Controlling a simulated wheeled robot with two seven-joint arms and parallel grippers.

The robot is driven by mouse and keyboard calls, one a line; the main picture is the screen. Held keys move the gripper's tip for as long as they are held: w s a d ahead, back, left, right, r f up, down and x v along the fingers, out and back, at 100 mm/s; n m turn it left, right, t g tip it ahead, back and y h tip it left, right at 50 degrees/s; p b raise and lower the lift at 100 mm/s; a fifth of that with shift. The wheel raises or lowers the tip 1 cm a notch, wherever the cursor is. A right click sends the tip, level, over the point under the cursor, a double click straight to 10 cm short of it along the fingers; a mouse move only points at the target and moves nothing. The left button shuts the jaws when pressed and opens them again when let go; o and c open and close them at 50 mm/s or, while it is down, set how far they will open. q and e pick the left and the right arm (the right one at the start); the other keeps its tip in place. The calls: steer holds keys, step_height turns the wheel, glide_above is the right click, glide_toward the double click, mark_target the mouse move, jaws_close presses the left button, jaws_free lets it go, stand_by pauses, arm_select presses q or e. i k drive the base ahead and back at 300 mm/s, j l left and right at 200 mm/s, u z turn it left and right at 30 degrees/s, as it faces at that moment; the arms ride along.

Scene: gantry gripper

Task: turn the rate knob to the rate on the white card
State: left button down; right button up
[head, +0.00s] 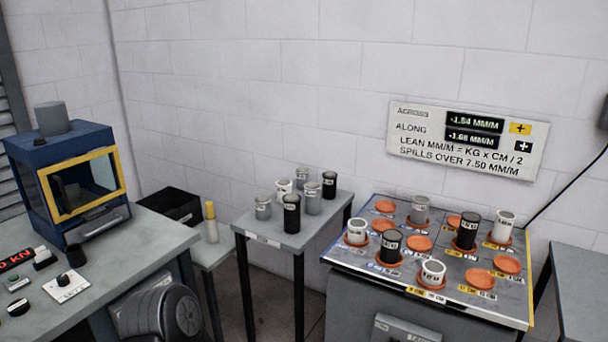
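A small black knob (62,280) stands on a white marked plate (72,291) on the left bench; its markings are too small to read. I cannot tell for sure which is the rate knob. I cannot make out a separate white card with a rate on it. A red display (16,259), partly cut off, reads about "0 KN". Neither of my grippers shows.
A blue machine (60,146) with a yellow-framed window stands at the back of the left bench (135,262). A small table (262,236) holds several canisters. A tilting-board table (400,275) at right carries several canisters and orange discs. A wall sign (468,140) hangs behind.

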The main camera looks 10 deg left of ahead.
mark_target(63, 280)
steer(key=u, duration=1.9)
